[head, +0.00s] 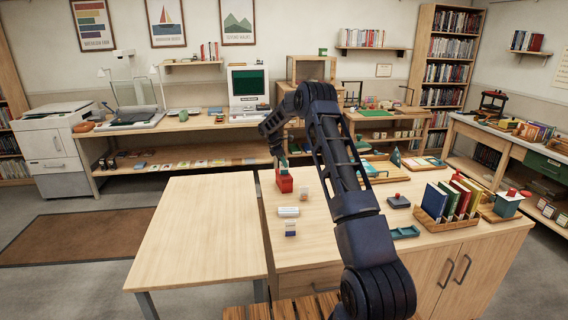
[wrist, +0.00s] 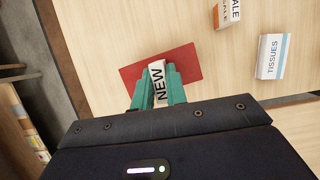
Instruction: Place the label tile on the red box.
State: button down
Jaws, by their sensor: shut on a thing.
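The red box (head: 284,185) stands near the left edge of the wooden cabinet top, and its red top shows in the wrist view (wrist: 187,62). My gripper (wrist: 158,72) has teal fingers shut on the white label tile (wrist: 158,88), which reads "NEW" in black. The tile overlaps the middle of the red top in the wrist view. In the head view my gripper (head: 282,166) is right above the red box, and the tile is too small to make out. I cannot tell whether the tile touches the box.
A white tissues box (wrist: 272,56) and a small box marked "SALE" (wrist: 228,13) stand near the red box. A lower, bare table (head: 195,230) adjoins on the left. Upright books (head: 450,198) and a dark stamp pad (head: 398,201) are to the right.

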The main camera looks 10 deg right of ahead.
jog(key=c, duration=1.4)
grip_release()
jog(key=shift+f, duration=0.1)
jog(key=v, duration=1.2)
jog(key=s+d+r+m+t+y, duration=0.1)
jog(key=s+d+r+m, duration=0.25)
jog(key=s+r, duration=1.05)
jog(key=s+d+r+m, duration=0.1)
jog(key=s+r+m, duration=0.15)
jog(key=s, duration=0.35)
jog(key=s+d+r+m+t+y, duration=0.1)
jog(key=s+r, duration=0.2)
jog(key=s, duration=0.3)
jog(key=s+d+r+m, duration=0.2)
jog(key=s+r, duration=0.1)
jog(key=s, duration=0.3)
jog(key=s+d+f+m+t, duration=0.1)
jog(key=s+f+m, duration=0.1)
jog(key=s, duration=0.8)
jog(key=s+f+m+y, duration=0.1)
jog(key=s+m, duration=0.3)
jog(key=s, duration=0.7)
jog(key=s+d+f+m+t+y, duration=0.1)
jog(key=s+f+m, duration=0.2)
jog(key=s, duration=0.7)
jog(key=shift+s+d+f+t, duration=0.3)
jog(key=shift+s+f, duration=0.05)
jog(key=shift+f, duration=0.1)
